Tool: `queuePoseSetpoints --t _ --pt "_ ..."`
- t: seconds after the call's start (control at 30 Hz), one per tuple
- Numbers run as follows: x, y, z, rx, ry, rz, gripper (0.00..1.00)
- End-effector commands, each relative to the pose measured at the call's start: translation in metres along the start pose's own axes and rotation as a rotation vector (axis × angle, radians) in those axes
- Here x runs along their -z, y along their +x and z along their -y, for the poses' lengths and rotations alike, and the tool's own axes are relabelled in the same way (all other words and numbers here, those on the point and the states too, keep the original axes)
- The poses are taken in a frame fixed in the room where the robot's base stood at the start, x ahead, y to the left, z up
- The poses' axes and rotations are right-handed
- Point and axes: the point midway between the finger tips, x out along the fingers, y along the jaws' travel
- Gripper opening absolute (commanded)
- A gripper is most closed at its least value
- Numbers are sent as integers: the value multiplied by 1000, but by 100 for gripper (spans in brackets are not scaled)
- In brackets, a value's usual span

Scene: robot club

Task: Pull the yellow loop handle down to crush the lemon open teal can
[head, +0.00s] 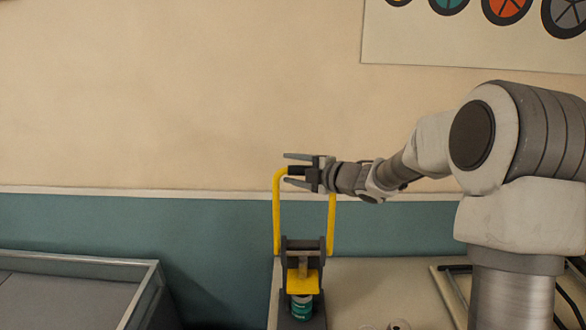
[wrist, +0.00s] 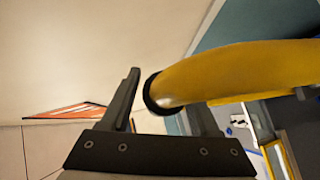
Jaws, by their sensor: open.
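The yellow loop handle (head: 277,215) stands upright on the can crusher, with a black grip (head: 299,170) on its top bar. My gripper (head: 285,168) is open at the top of the loop, one finger above the bar and one below. In the wrist view the handle's yellow tube (wrist: 235,72) and dark collar lie close by the open fingers (wrist: 165,92); contact cannot be told. The teal can (head: 301,307) stands upright in the crusher, under its yellow press block (head: 302,282). The can's top is hidden by the block.
The crusher stands near the left edge of a light table (head: 385,285). A grey-framed tray or case (head: 75,262) is at the lower left. Small round items (head: 398,324) and a dark frame (head: 455,290) lie to the right. The wall behind is clear around the handle.

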Motion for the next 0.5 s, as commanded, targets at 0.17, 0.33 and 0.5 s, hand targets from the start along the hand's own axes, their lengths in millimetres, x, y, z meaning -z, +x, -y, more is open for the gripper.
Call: queuePoseSetpoints --t 0.17,0.33,0.5 --pt "0 0 0 0 0 0 62" --pt "0 0 0 0 1 0 37" --pt "0 0 0 0 1 0 6"
